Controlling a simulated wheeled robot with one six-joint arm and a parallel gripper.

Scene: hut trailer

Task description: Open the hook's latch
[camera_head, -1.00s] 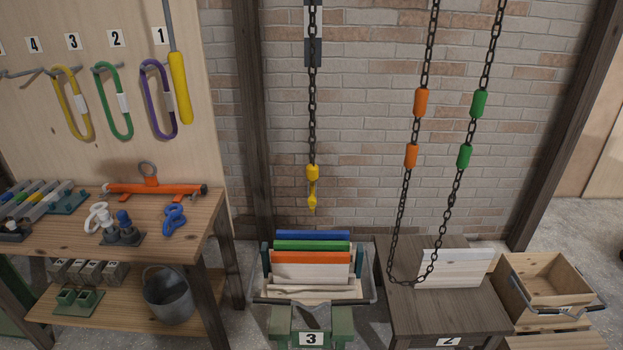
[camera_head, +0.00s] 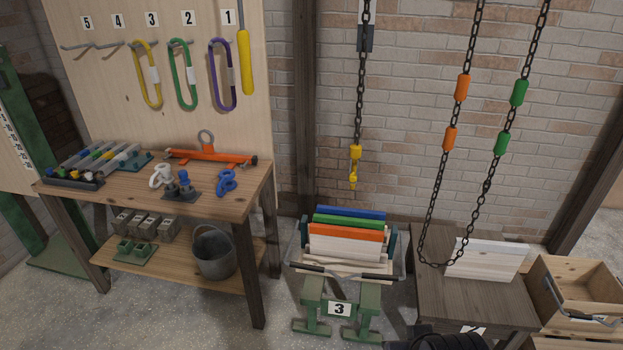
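The yellow hook (camera_head: 353,178) hangs from a dark chain (camera_head: 361,100) in front of the brick wall, right of the pegboard. A yellow block (camera_head: 356,153) sits just above it on the chain. The hook is small here, and I cannot tell whether its latch is open or shut. My gripper is not in view. A dark ribbed part at the bottom edge, right of centre, may belong to me.
Below the hook, a tray (camera_head: 397,262) of coloured boards stands on a green stand marked 3 (camera_head: 312,298). A chain loop (camera_head: 433,262) hangs over a dark table (camera_head: 470,305). A workbench (camera_head: 140,190) stands left. Grey floor (camera_head: 200,310) lies open in front.

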